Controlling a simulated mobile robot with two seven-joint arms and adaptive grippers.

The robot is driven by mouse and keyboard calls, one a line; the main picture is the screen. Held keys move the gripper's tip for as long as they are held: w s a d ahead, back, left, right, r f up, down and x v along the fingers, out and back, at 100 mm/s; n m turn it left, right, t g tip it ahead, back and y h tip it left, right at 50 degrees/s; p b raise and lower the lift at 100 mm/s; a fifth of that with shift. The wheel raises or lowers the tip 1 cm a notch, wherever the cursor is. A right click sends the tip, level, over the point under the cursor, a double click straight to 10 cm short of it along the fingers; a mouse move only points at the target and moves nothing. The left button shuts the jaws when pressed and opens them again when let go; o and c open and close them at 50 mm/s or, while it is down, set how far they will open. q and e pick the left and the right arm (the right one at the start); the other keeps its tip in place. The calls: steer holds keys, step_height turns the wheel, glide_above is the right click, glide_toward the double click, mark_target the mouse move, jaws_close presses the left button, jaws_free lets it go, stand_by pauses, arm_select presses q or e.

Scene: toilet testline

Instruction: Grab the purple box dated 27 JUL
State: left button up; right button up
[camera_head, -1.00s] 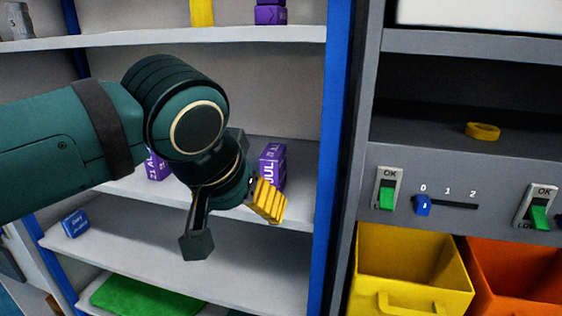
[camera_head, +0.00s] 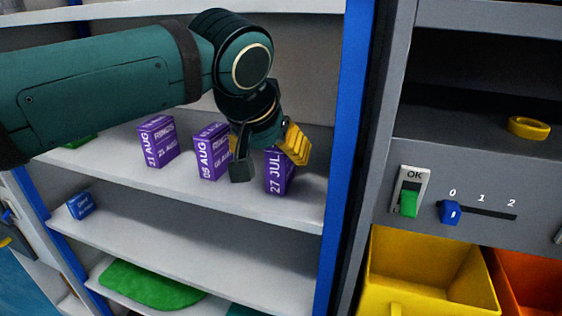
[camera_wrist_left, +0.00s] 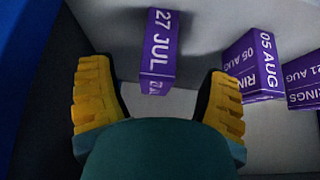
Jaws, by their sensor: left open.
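The purple box dated 27 JUL (camera_head: 279,176) stands on the shelf at the right of a row of purple boxes. It also shows in the left wrist view (camera_wrist_left: 158,45), between and beyond my fingers. My left gripper (camera_head: 270,158) is open, with yellow finger pads, just in front of and above this box. In the left wrist view the two fingers (camera_wrist_left: 160,105) are spread apart and nothing is between their pads. The gripper hides the top of the box in the head view. My right gripper is in neither view.
A purple 05 AUG box (camera_head: 212,152) and a 21 AUG box (camera_head: 157,141) stand to the left on the same shelf (camera_head: 235,198). A blue post (camera_head: 345,150) borders it at the right. A blue box (camera_head: 80,205) sits on the shelf below.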

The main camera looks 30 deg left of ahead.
arm_select(q)
steer(key=w, duration=0.2)
steer(key=w+a, duration=0.1)
steer(key=w, duration=0.2)
steer(key=shift+a+f, duration=0.1)
steer(key=shift+w+f, duration=0.1)
steer(key=shift+f, duration=0.35)
jaws_close()
